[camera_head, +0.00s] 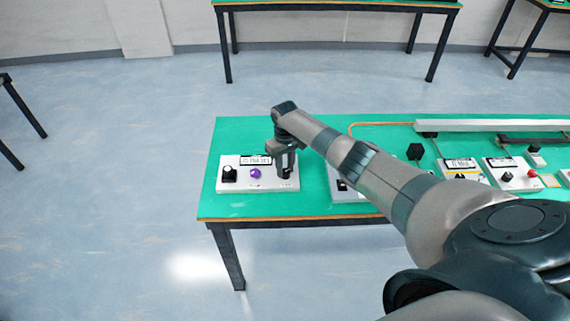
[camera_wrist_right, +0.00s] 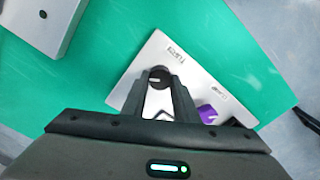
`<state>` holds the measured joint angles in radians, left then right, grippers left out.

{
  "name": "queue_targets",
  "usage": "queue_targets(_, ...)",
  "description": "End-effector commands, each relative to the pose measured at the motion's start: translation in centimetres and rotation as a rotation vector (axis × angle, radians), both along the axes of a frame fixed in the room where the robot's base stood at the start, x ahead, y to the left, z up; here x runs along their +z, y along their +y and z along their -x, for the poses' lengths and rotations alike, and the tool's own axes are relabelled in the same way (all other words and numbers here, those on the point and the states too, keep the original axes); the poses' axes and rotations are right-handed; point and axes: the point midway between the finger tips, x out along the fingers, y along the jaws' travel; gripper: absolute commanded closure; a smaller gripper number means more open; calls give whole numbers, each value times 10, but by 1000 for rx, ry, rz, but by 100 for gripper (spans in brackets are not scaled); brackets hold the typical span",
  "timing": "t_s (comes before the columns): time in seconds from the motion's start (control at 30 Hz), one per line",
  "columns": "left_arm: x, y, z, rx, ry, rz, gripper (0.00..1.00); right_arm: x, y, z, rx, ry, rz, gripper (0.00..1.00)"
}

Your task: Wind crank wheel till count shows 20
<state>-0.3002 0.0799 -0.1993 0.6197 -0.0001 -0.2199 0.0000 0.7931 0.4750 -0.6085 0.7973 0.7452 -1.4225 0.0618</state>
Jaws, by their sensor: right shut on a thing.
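A white control box (camera_head: 262,186) sits at the left end of the green table. It carries a black knob (camera_head: 229,174) on the left, a purple knob (camera_head: 255,173) in the middle and a display (camera_head: 257,160) too small to read. My right gripper (camera_head: 286,170) points down over the box's right end. In the right wrist view, a round black knob with a pale mark (camera_wrist_right: 159,76) sits between its fingers, which are shut on it. I cannot tell for sure that this knob is the crank wheel. The purple knob (camera_wrist_right: 207,113) is beside the fingers. My left gripper is not in view.
My right arm crosses above another white box (camera_head: 345,195) and hides part of it. More boxes with displays (camera_head: 460,165) and a red knob (camera_head: 532,173) stand to the right. A long pale rail (camera_head: 490,125) runs along the back. Green table surface is bare left of the box.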

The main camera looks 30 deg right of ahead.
Motion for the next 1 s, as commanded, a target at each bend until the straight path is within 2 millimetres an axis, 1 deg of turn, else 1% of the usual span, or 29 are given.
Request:
queue_targets(0.03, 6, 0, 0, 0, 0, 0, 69, 4, 0, -1, -36, -1, -2, 96)
queue_targets(0.1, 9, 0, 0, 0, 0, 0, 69, 3, 0, -1, -81, -1, -2, 96)
queue_targets(0.33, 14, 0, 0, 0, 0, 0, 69, 2, -1, -1, -186, -3, -1, 96)
queue_targets(0.5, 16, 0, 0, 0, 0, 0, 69, 1, -1, -1, -216, -4, 0, 96)
queue_targets(0.87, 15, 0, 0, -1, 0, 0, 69, 1, -1, -2, -220, -5, 0, 96)
queue_targets(0.9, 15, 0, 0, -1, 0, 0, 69, 1, -1, -2, -220, -5, 0, 69)
queue_targets(0.97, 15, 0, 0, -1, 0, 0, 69, 1, -1, -2, -219, -5, 0, 55)
queue_targets(1.0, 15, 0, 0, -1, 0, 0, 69, 1, -1, -1, -219, -4, 0, 55)
